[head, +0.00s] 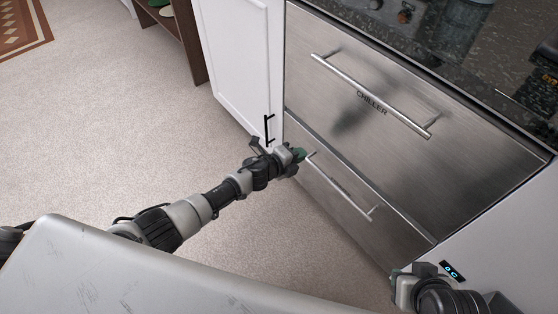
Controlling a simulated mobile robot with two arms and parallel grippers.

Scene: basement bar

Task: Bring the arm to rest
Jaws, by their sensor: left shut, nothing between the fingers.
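My left arm reaches in from the lower left. Its gripper (299,154) is shut and empty, by the left end of the lower drawer handle (345,190). I cannot tell whether it touches the handle. My right gripper (396,284) is at the bottom right, partly cut off by the frame, in front of the cabinet. Its fingers do not show clearly enough to tell open from shut.
The steel chiller (420,165) has an upper and a lower drawer, both looking closed. A white cabinet door (237,60) with a black handle is left of it. A dark speckled counter (480,60) is above. Carpet (120,120) is clear at left.

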